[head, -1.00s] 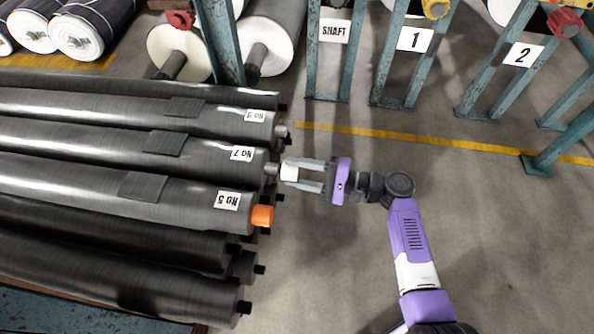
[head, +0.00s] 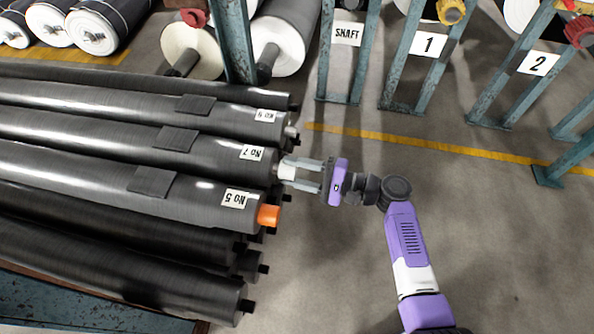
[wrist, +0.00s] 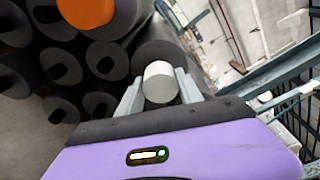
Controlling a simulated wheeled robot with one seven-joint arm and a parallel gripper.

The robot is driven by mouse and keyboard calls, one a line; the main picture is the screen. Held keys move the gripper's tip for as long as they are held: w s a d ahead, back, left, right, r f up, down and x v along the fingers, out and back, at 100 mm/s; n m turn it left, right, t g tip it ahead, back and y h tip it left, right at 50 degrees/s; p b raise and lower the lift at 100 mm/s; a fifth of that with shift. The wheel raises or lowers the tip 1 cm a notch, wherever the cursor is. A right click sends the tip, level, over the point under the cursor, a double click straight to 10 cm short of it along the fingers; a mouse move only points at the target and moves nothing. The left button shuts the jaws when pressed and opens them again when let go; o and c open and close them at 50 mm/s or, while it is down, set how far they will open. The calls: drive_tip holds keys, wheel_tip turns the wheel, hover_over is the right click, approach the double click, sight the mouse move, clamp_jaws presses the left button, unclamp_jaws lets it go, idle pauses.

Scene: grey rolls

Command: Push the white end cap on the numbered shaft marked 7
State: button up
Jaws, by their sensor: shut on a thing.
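The grey roll marked No 7 (head: 215,146) lies in the stack at left, its label (head: 253,152) upside down in the head view. The white end cap (head: 287,171) is at the shaft end of this roll, and it also shows in the wrist view (wrist: 161,82). My gripper (head: 301,174) is shut on the cap, one finger on each side. The cap is in line with the shaft and close against its end. The shaft tip is mostly hidden, so I cannot tell how far the cap sits over it.
The roll marked No 5 (head: 170,205) has an orange cap (head: 269,215) just below. Another labelled roll (head: 225,119) lies just above. Blue-green racks numbered 1 (head: 428,43) and 2 (head: 538,63) stand at the back right.

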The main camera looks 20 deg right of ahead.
sight(295, 173)
drive_tip(key=shift+w+a, duration=0.15)
drive_tip(key=shift+a, duration=0.1)
drive_tip(key=shift+w+a, duration=0.2)
drive_tip(key=shift+a, duration=0.05)
drive_tip(key=shift+w+a, duration=0.15)
drive_tip(key=shift+a, duration=0.05)
drive_tip(key=o, duration=1.4)
drive_tip(key=shift+p+v, duration=0.95)
drive_tip(key=shift+v, duration=3)
drive_tip(key=shift+w, duration=0.1)
